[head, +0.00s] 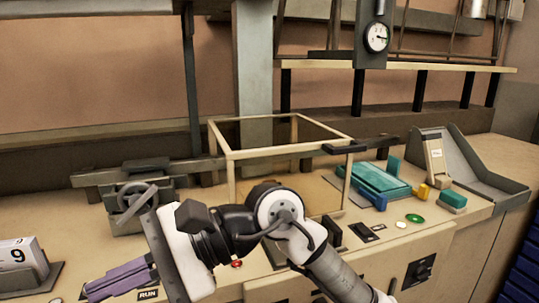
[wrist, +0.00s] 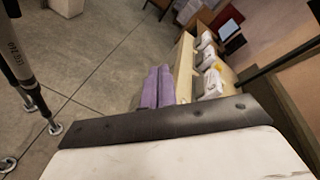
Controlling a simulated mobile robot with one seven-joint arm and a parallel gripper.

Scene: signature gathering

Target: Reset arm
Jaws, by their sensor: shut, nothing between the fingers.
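My gripper (head: 88,292) is at the lower left of the head view, with its purple fingers together and nothing between them. It also shows in the wrist view (wrist: 165,67), where the fingers are side by side beyond my dark and white wrist housing. My arm reaches in from the bottom of the head view, bent at a black and white joint. In that view the gripper is over the front left part of the bench (head: 70,230), near a RUN label. How high it is above the bench I cannot tell.
An open-topped frame box (head: 285,151) stands mid-bench behind my arm. A clamp with a handwheel (head: 132,200) is to its left, and a block marked 9 (head: 18,262) is at far left. Teal trays (head: 380,180) and a grey chute (head: 480,170) are at right. Open floor (wrist: 110,50) shows in the wrist view.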

